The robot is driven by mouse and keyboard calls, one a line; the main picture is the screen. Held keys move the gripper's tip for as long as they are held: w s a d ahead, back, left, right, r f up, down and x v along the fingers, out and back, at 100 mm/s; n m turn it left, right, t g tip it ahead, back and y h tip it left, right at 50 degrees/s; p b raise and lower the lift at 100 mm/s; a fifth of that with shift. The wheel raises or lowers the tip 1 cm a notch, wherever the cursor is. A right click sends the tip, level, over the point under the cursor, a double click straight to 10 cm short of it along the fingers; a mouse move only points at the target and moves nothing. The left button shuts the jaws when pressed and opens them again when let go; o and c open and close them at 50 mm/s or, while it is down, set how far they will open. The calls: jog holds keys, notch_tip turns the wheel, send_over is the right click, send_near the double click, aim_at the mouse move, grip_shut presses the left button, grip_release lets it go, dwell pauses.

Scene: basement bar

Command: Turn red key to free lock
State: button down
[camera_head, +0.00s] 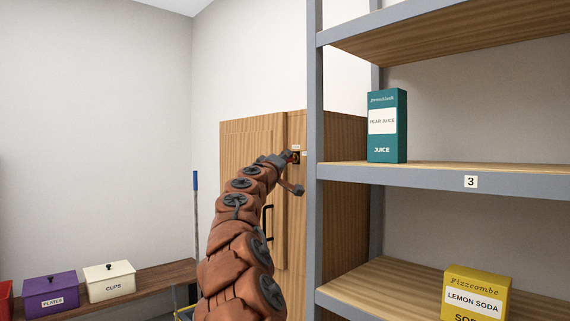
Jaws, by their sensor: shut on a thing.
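My gripper (285,158) is at the upper front of the wooden cabinet (343,190), at the end of my brown arm. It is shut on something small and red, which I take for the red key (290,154). The key is at a small dark lock (296,157) with pale labels near it. The gripper hides most of the key, and I cannot tell how far it is turned. The cabinet door (243,137) looks closed, and its dark handle (267,223) shows lower down beside my arm.
A grey-framed shelf (314,200) stands close on the right of the cabinet. It holds a teal juice carton (387,126) and a yellow lemon soda box (475,293). A wooden bench (150,276) at the left bears a purple plates box (52,290) and a white cups box (109,282).

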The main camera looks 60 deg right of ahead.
jog(key=shift+w+m+g+h+b, duration=0.1)
jog(key=shift+m+g+h+b, duration=0.25)
jog(key=shift+m+b, duration=0.8)
jog(key=shift+f+b, duration=0.1)
jog(key=shift+b, duration=0.9)
jog(key=shift+m+g+h+b, duration=0.4)
jog(key=shift+m+g, duration=0.15)
jog(key=shift+m, duration=0.6)
jog(key=shift+m+g, duration=0.3)
jog(key=shift+g, duration=0.1)
jog(key=c, duration=1.1)
grip_release()
